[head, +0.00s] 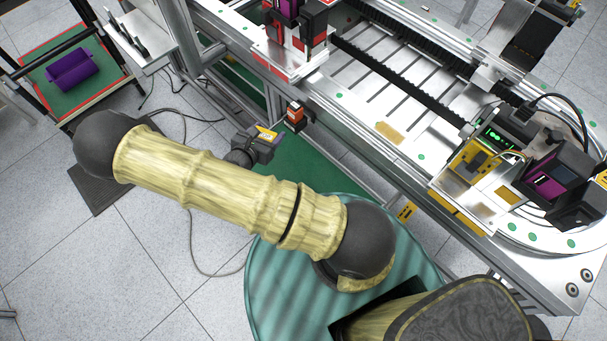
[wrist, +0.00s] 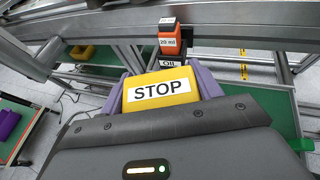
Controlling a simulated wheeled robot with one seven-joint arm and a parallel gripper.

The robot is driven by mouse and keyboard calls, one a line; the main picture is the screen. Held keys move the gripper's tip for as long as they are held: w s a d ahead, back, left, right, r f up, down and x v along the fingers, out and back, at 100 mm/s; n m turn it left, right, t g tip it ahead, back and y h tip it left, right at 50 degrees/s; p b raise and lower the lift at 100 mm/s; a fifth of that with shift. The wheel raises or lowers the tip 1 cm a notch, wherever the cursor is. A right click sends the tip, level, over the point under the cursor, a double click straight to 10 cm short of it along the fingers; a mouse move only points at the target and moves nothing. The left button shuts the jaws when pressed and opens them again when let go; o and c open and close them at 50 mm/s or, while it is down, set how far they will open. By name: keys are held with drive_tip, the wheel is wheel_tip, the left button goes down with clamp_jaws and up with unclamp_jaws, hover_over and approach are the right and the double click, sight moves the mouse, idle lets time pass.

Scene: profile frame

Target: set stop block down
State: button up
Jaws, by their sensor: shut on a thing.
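The stop block (wrist: 160,90) is yellow with a white STOP label. In the wrist view it sits between the two purple fingers of my gripper (wrist: 172,88), which is shut on it. In the head view my gripper (head: 265,146) is near the centre, beside the machine's metal frame, and a bit of the yellow block (head: 267,133) shows on it. The block's underside is hidden, and I cannot tell its height above what lies below.
An orange and black block marked 20 ml (wrist: 167,40) is just beyond the stop block, by a metal rail (wrist: 225,35). Green panels (head: 330,172) lie low under the frame. A cart (head: 75,68) with a purple object stands at the left. Open floor (head: 120,240) lies lower left.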

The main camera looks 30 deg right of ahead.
idle(0.3)
drive_tip(key=w+d+f+b, duration=0.1)
drive_tip(key=w+f+b, duration=0.4)
drive_tip(key=f+b, duration=0.4)
drive_tip(key=w+d+f+b, duration=0.2)
drive_tip(key=w+f+b, duration=0.2)
drive_tip(key=f+b, duration=0.6)
drive_tip(key=b, duration=0.9)
drive_tip(key=shift+w+t, duration=0.3)
drive_tip(key=shift+w, duration=0.1)
drive_tip(key=shift+f+b, duration=0.75)
drive_tip(key=shift+f, duration=2.35)
drive_tip(key=shift+f+b, duration=0.35)
drive_tip(key=shift+f, duration=1.55)
